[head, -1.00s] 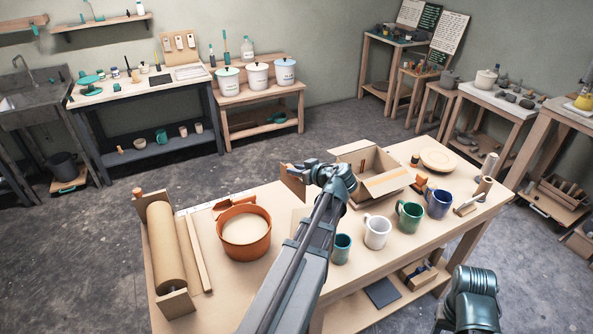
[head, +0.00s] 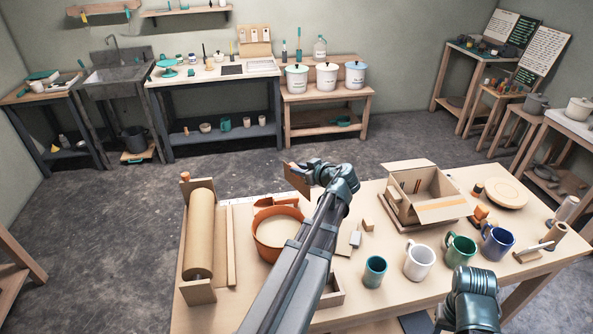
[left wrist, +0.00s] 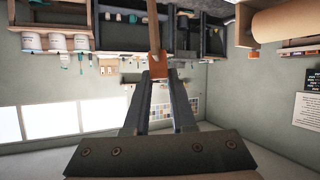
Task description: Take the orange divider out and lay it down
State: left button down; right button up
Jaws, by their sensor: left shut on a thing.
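My left gripper (head: 308,178) is shut on the orange divider (head: 296,178), a thin orange-brown panel held up in the air and tilted. In the head view it shows against the floor past the table's back edge, left of the box. In the left wrist view the divider shows nearly edge-on, with an orange part (left wrist: 157,67) between the fingertips and a tan strip running up from it. The open cardboard box (head: 443,213) stands on the table with its flaps out and upright strips inside. My right gripper is outside the frames; only part of that arm shows.
The table holds an orange pot (head: 270,246), a paper roll (head: 200,232), a small teal cup (head: 375,271), a white mug (head: 419,262), a green mug (head: 459,250) and a blue mug (head: 497,242). Small blocks lie between pot and box. A round board (head: 500,193) lies back right.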

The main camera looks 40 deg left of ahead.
pick_arm(q)
jog(key=shift+w+d+f, duration=0.15)
jog(key=shift+d+f, duration=0.1)
jog(key=shift+f, duration=0.05)
jog(key=w+d+f+n+t+b, duration=0.2)
jog(key=w+d+f+n+b, duration=0.2)
jog(key=w+d+n+b, duration=0.1)
jog(key=shift+w+d+n+t+b, duration=0.4)
jog(key=shift+w+d+b, duration=0.2)
jog(key=shift+b, duration=0.1)
jog(key=shift+s+f, duration=0.1)
notch_tip(320, 180, down, 6)
jog(key=b, duration=0.6)
jog(key=shift+f, duration=0.15)
jog(key=shift+f+b, duration=0.75)
jog(key=shift+b, duration=0.2)
jog(key=shift+c, duration=0.9)
grip_release()
